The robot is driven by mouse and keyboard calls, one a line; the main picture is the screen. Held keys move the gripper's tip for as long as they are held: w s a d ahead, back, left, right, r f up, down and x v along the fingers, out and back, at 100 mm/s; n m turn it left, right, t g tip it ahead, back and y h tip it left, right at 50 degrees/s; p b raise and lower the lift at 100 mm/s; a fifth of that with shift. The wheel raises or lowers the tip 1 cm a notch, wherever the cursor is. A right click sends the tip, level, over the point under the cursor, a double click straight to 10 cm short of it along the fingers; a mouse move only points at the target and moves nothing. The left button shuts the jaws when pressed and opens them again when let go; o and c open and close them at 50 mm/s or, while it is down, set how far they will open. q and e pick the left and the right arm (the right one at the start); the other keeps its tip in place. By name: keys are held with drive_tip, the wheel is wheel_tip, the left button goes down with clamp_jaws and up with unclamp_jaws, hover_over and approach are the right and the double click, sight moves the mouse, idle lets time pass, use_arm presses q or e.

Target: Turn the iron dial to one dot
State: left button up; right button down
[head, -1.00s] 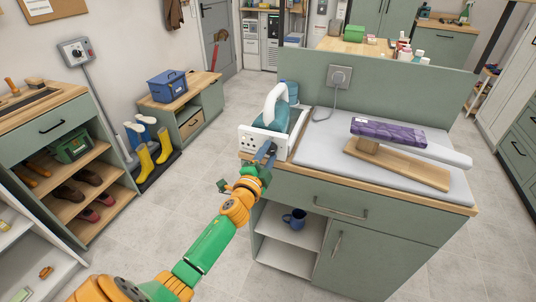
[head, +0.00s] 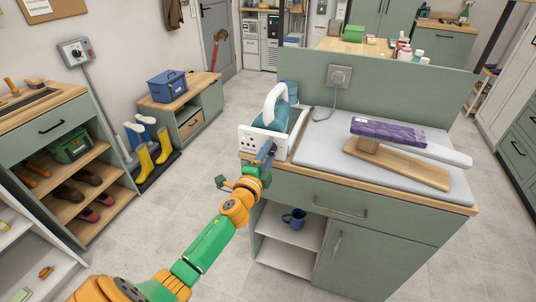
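The iron (head: 277,108) is teal and white with a white handle. My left gripper (head: 266,153) is at the lower right part of that panel, where the dial seems to be. The gripper covers the dial, so its setting is hidden. Whether the fingers are open or closed on the dial is too small to tell. My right gripper is not in view.
A grey ironing pad (head: 318,160) covers the counter. A folded purple towel (head: 388,132) lies on a small wooden sleeve board (head: 400,165) to the right. A grey cord runs to a wall socket (head: 339,76). A blue mug (head: 294,218) sits on the shelf below.

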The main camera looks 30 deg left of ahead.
use_arm(q)
drive_tip(key=o, duration=0.4)
drive_tip(key=shift+o, duration=0.2)
drive_tip(key=shift+s, duration=0.1)
drive_tip(key=v, duration=0.7)
